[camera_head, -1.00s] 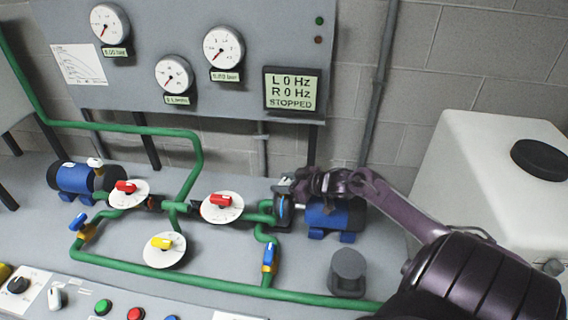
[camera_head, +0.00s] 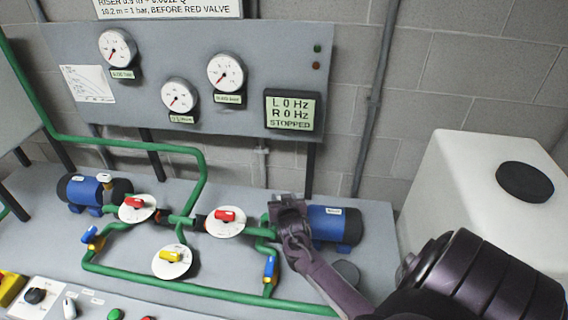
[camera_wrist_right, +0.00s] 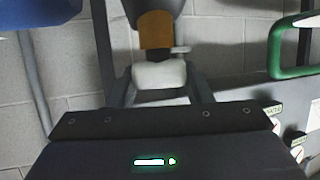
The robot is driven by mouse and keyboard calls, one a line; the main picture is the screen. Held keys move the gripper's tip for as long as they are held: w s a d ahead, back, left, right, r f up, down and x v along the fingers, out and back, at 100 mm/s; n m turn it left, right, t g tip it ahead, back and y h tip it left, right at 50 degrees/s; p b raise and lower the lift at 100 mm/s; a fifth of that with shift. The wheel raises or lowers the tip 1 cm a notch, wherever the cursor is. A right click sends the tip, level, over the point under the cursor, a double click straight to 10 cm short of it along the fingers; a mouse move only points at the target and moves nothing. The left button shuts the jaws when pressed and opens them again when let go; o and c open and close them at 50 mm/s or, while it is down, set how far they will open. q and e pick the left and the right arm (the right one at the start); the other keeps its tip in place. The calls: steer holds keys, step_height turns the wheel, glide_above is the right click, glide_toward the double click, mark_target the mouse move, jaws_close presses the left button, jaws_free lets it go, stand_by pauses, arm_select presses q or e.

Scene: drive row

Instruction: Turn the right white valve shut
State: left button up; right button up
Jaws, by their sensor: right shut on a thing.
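The right white valve shows in the right wrist view as a white handle (camera_wrist_right: 158,75) under a brass-coloured body (camera_wrist_right: 156,32). My right gripper (camera_wrist_right: 160,92) is shut on this handle, with a finger on each side of it. In the head view my right gripper (camera_head: 287,206) is at the left end of the right blue pump (camera_head: 335,226) and hides the valve. The left white valve (camera_head: 104,178) sits on top of the left blue pump (camera_head: 84,192). My left gripper is not in view.
Red-handled valves (camera_head: 225,216) and a yellow-handled valve (camera_head: 171,257) stand on white dials left of my gripper. A blue-handled valve (camera_head: 270,268) is on the green pipe (camera_head: 200,292) close by. A white tank (camera_head: 455,190) stands right. The display (camera_head: 292,112) reads 0 Hz, STOPPED.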

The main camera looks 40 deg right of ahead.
steer(key=shift+m+g+h+b, duration=0.5)
steer(key=shift+m+g+h, duration=0.85)
steer(key=shift+m, duration=0.25)
steer(key=shift+h, duration=0.25)
steer(key=o, duration=1)
steer(key=b+v, duration=0.1)
steer(key=v, duration=0.6)
steer(key=shift+s+a+r, duration=0.15)
steer(key=shift+s+a, duration=0.05)
steer(key=shift+a, duration=0.1)
